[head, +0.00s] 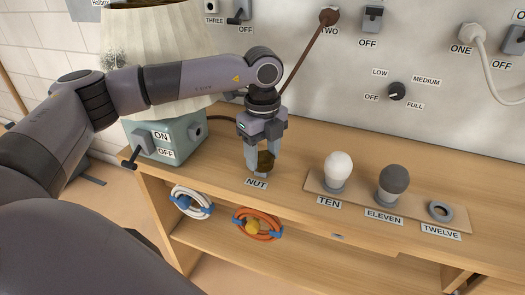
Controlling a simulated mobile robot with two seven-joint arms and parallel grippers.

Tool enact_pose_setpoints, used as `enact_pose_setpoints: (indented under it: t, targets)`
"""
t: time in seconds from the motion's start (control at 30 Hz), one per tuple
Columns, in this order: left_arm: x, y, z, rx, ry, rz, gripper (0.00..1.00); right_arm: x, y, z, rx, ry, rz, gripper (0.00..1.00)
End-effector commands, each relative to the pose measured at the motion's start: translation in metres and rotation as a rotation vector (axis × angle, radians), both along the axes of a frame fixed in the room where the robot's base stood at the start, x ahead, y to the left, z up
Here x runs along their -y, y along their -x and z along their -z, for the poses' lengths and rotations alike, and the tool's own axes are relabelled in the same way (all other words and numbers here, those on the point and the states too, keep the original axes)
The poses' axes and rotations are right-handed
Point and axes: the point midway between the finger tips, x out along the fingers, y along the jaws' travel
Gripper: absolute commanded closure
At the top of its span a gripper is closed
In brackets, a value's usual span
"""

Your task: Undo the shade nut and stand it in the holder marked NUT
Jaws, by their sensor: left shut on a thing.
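My left gripper (261,166) points down above the bench, just behind the NUT label (256,182). It is shut on a dark brass-brown piece, which looks like the shade nut (265,160). The fingers partly cover the nut. I cannot make out the NUT holder itself, or whether the nut touches it. The lamp has a pale pleated shade (150,50) and a grey-green base (185,136) at the left of the bench. My right gripper is not in view.
On the wooden bench (425,180), a strip holds a white bulb (338,165), a dark grey bulb (393,180) and a grey ring (440,211). Coiled cables (258,224) lie on the shelf below. Switches and cords are on the wall behind.

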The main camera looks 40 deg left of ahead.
Motion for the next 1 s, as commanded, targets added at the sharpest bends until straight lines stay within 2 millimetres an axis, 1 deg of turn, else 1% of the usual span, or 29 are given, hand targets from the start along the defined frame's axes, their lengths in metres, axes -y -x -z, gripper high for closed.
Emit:
enact_pose_setpoints:
  t: [0.23, 0.27, 0.3, 0.33, 0.67, 0.77, 1.0]
  targets:
    - [0.0, 0.0, 0.007, 0.001, 0.0, 0.0, 0.87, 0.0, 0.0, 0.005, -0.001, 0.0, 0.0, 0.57]
    - [0.0, 0.0, 0.006, 0.001, 0.0, 0.0, 0.42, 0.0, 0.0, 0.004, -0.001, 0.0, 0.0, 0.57]
    - [0.0, 0.0, 0.006, 0.001, 0.0, 0.0, 0.29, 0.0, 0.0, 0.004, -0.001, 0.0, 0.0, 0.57]
    - [0.0, 0.0, 0.006, 0.001, 0.0, 0.0, 0.19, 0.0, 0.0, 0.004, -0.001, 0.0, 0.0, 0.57]
    - [0.0, 0.0, 0.003, 0.001, 0.0, 0.0, 0.19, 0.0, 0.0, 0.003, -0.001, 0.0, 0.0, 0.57]
    - [0.0, -0.001, -0.008, 0.004, 0.001, 0.0, 0.19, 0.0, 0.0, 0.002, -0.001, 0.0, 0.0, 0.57]
    - [0.0, -0.001, -0.047, 0.004, 0.001, 0.0, 0.19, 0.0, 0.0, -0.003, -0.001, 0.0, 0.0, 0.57]
